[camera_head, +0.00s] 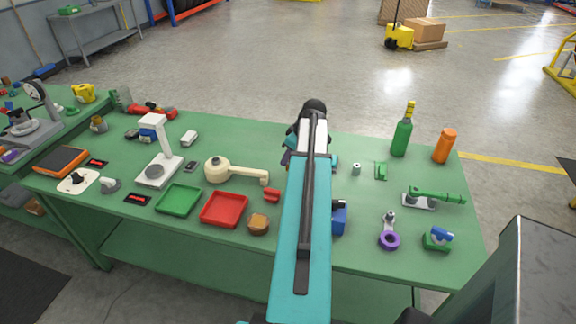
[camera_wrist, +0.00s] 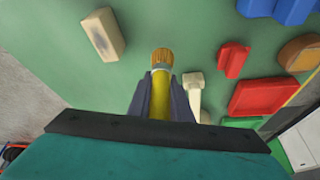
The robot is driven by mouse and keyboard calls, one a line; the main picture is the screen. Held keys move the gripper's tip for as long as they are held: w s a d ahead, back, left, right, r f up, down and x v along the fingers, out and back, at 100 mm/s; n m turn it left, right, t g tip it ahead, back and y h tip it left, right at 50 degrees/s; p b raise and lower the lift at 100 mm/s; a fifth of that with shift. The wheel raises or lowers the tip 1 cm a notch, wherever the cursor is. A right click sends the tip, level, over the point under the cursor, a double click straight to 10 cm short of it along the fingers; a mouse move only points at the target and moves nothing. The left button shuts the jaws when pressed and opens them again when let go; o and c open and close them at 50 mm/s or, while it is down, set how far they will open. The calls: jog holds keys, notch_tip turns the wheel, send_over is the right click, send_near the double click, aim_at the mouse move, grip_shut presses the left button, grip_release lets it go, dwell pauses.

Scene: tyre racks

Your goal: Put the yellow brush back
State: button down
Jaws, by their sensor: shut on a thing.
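The yellow brush (camera_wrist: 161,82) is in the wrist view, with a yellow handle, a pale metal band and light brown bristles pointing away from me. My gripper (camera_wrist: 160,90) is shut on its handle, with a dark finger on either side. The bristle end sticks out beyond the fingertips, over the green table. I cannot tell how high it is above the top. In the head view my teal arm reaches over the middle of the table and hides the brush and most of the gripper.
The green table (camera_head: 260,136) carries a red tray (camera_head: 223,209), a green tray (camera_head: 179,200), a cream handled tool (camera_head: 222,170), a green bottle (camera_head: 402,136) and an orange bottle (camera_head: 444,147). A beige block (camera_wrist: 103,34) lies left of the brush in the wrist view.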

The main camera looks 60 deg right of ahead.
jog(key=shift+f+p, duration=0.4)
jog(key=shift+f, duration=1.45)
jog(key=shift+f, duration=0.15)
jog(key=c, duration=1.6)
grip_release()
jog(key=shift+r, duration=0.2)
jog(key=shift+b+v, duration=1)
jog(key=shift+v, duration=4.95)
